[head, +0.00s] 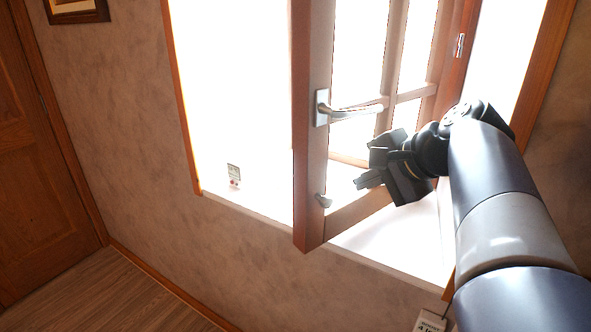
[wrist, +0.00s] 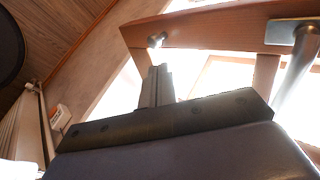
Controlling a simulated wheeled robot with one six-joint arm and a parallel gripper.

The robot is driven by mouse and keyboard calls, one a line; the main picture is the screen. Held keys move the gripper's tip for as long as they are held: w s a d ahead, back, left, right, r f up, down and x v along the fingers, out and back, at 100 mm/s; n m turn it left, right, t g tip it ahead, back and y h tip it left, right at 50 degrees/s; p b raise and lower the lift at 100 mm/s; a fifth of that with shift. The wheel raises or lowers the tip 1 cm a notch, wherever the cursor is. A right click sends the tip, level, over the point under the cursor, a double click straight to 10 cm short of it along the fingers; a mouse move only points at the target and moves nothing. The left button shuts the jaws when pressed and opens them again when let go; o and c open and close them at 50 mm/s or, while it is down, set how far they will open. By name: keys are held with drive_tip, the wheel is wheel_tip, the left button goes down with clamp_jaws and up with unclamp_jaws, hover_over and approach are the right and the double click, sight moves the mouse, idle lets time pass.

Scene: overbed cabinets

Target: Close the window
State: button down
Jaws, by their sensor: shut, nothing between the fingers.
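The wooden window sash (head: 308,170) stands swung open into the room, with its hinge side at the right of the opening. Its silver lever handle (head: 345,108) sits on the free upright, and a small metal catch (head: 323,200) is lower on that upright. My gripper (head: 360,183) is shut and empty, below the handle and to the right of the free upright, fingers pointing left. In the wrist view the fingers (wrist: 157,80) are together near the sash (wrist: 205,28), with the handle (wrist: 295,65) at right. I cannot tell whether they touch the sash.
The bright window opening is framed in wood, with a white sill (head: 395,238) below. A small device (head: 234,176) shows at the opening's lower left. A wooden door (head: 45,170) and a picture frame (head: 78,10) are at left. Wooden floor (head: 105,295) lies clear at lower left.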

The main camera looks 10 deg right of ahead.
sight(319, 186)
drive_tip(key=x, duration=0.7)
drive_tip(key=shift+w+a+f, duration=0.15)
drive_tip(key=shift+f, duration=0.15)
drive_tip(key=shift+w+a+r+p, duration=0.15)
drive_tip(key=shift+w+a, duration=0.25)
drive_tip(key=shift+w, duration=0.5)
drive_tip(key=shift+w+a+f+p, duration=0.1)
drive_tip(key=shift+w+a+p, duration=0.25)
drive_tip(key=shift+w, duration=0.5)
drive_tip(key=shift+w+a+r, duration=0.1)
